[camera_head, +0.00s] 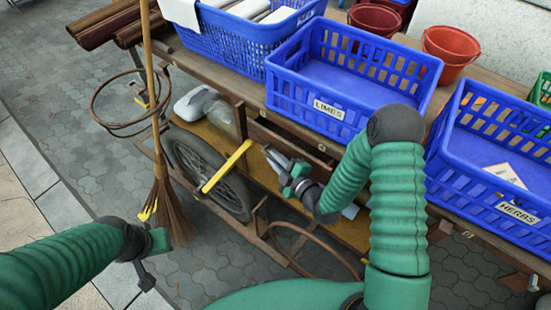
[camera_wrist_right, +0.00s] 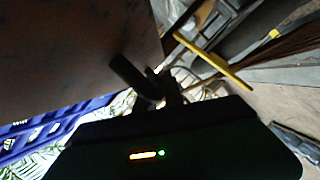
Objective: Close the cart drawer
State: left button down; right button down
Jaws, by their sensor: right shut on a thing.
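The wooden cart (camera_head: 262,97) fills the middle of the head view. Its brown drawer front (camera_head: 290,143) is below the blue LIMES crate, partly hidden by my right gripper and arm; how far it stands open is hard to tell. My right gripper (camera_head: 272,158) is at this drawer front, shut on what looks like the drawer handle. In the dark right wrist view, a black bar like a handle (camera_wrist_right: 135,78) stands out from a brown panel (camera_wrist_right: 75,50), close to the fingers. My left gripper (camera_head: 146,277) is low at the left, away from the cart; its jaws are unclear.
Blue crates marked LIMES (camera_head: 345,75) and HERBS (camera_head: 495,165) stand on the cart top, with red buckets (camera_head: 450,48) behind. A broom (camera_head: 165,195), a wheel (camera_head: 205,170) and a yellow bar (camera_head: 227,166) are left of my right gripper. Paving at the left is clear.

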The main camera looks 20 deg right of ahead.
aim_at(285, 152)
jog(key=shift+f, duration=0.15)
dwell(0.8)
jog(key=shift+w+d, duration=0.55)
jog(key=shift+d, duration=0.3)
jog(key=shift+w+d, duration=0.55)
jog(key=shift+d, duration=0.25)
jog(key=c, duration=1.5)
grip_release()
jog(key=shift+w, duration=0.1)
jog(key=shift+o, duration=0.2)
